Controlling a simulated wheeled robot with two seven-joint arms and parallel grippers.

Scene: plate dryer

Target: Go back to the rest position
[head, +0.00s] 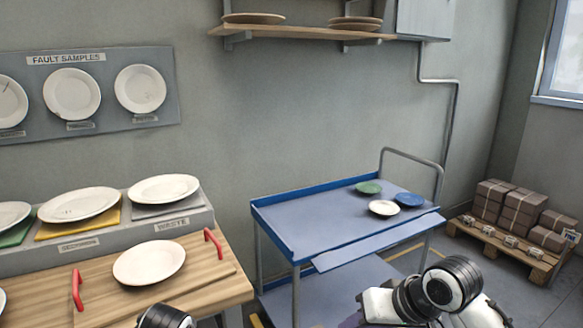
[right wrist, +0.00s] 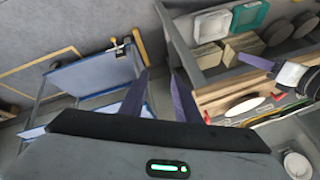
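My right gripper (right wrist: 161,72) shows in the right wrist view with its two purple fingers apart and nothing between them. In the head view only dark and white parts of my right arm show at the bottom right, beside the blue cart (head: 310,203). A purple finger of my left gripper (right wrist: 258,62) shows at the right of the right wrist view, above the wooden worktop. Whether it is open cannot be told. A white plate (head: 149,262) lies on a wooden tray with red handles (head: 77,290); the plate also shows in the right wrist view (right wrist: 245,105).
White plates (head: 80,204) rest on coloured pads along a grey ledge. Green (head: 368,188), blue (head: 409,200) and white (head: 384,208) plates lie on the cart. A pallet of boxes (head: 520,215) stands right. A shelf (head: 290,31) hangs above. Floor shows between cart and pallet.

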